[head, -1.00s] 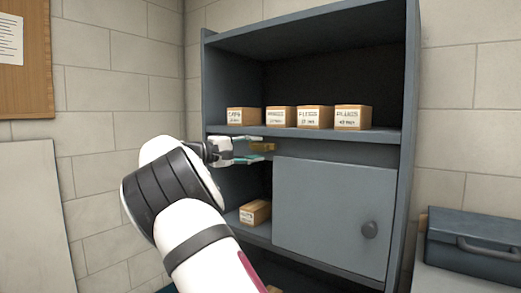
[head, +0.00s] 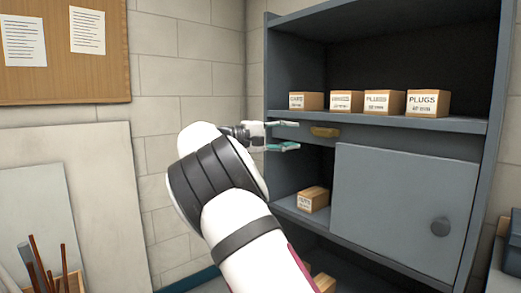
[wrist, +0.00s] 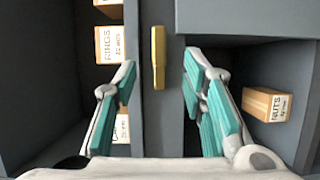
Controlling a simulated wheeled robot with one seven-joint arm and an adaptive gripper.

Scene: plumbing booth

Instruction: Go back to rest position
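My gripper (head: 284,136) is at the front left of the grey cabinet (head: 400,125), level with the strip below its upper shelf. In the wrist view my gripper (wrist: 158,85) has its two teal-padded fingers wide apart with nothing between them. A small brass-coloured piece (head: 325,132) is on the strip just beyond the fingertips, apart from them. It also shows in the wrist view (wrist: 158,57), ahead of the gap between the fingers.
Several labelled boxes, such as the PLUGS box (head: 428,103), stand on the upper shelf. A NUTS box (wrist: 267,104) sits in the lower left opening. The cabinet door (head: 400,210) is shut. Boards (head: 85,185) lean on the wall at left.

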